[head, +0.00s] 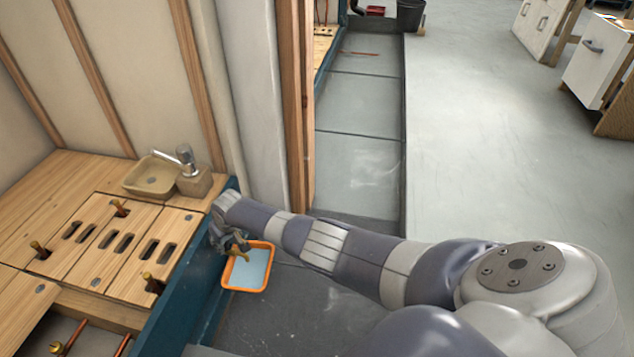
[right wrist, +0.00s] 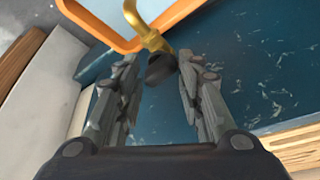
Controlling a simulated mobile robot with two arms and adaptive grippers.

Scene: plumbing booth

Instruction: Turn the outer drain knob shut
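A dark outer drain knob (right wrist: 160,69) sits on a brass drain tap (right wrist: 146,28) in the right wrist view. The tap (head: 241,254) also shows in the head view, low on the outside of the blue booth wall, above the orange-rimmed tray. My right gripper (right wrist: 157,62) is open, with the knob between its fingertips. Gaps show on both sides of the knob, so the fingers do not appear to press on it. In the head view my right gripper (head: 228,238) is small and partly covers the tap; the knob is hard to make out there. My left gripper is not in view.
The orange-rimmed tray (head: 230,286) holding pale water stands on the grey floor below the tap. The blue wall (head: 196,290) runs close beside the gripper. A wooden deck with slots, several brass fittings and a basin (head: 133,184) lies left. Open floor (head: 480,150) spreads right.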

